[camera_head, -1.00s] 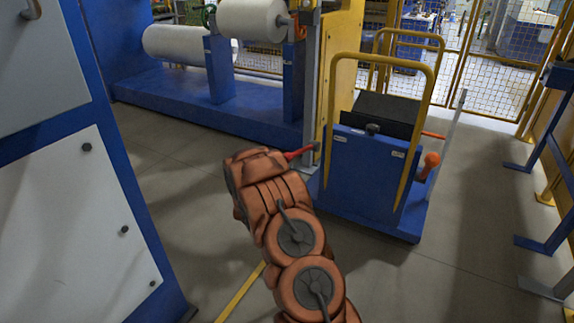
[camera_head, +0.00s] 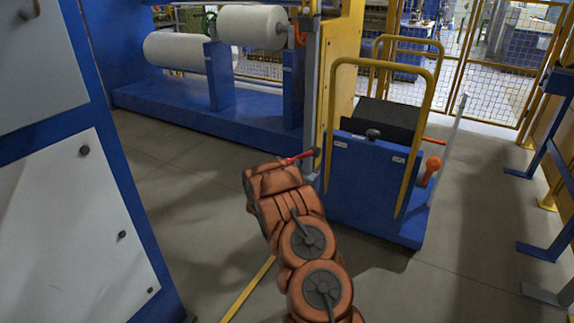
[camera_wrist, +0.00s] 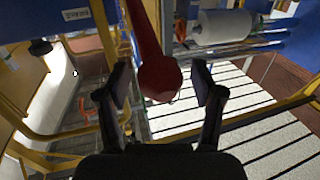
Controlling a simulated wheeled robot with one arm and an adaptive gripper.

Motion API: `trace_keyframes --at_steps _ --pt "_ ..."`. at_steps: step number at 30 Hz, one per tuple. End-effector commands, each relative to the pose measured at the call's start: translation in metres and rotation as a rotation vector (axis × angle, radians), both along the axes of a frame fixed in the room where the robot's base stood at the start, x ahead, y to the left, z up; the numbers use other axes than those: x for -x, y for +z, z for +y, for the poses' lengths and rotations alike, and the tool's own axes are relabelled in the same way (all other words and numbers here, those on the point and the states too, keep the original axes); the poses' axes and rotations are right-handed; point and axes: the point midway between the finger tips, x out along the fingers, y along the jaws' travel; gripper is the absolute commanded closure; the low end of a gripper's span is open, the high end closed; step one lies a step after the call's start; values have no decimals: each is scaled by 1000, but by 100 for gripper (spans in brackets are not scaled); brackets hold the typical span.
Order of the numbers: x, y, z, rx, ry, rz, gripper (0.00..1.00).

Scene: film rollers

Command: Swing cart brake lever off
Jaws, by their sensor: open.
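The cart (camera_head: 365,190) is a blue box with a yellow push handle and stands right of centre in the head view. A red lever (camera_head: 300,157) sticks out at its left side; its dark end is near the cart and its other end is hidden by my orange arm. In the wrist view the red lever (camera_wrist: 146,30) comes down from the top and ends in a round red knob. My gripper (camera_wrist: 161,80) is open, with one finger on each side of the knob and visible gaps. The fingers are hidden in the head view.
An orange knob (camera_head: 432,163) sits at the cart's right side. A blue machine frame (camera_head: 190,100) with white film rolls (camera_head: 250,25) stands behind. A grey and blue cabinet (camera_head: 75,200) is close on the left. The floor between is clear.

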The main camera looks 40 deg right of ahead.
Motion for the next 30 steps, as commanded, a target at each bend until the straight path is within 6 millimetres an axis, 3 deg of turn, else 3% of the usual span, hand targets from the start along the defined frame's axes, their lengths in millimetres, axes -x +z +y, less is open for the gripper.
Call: trace_keyframes --at_steps 10,30 --pt "-1 0 -2 -1 0 1 33" --pt "-1 0 -2 -1 0 1 100"
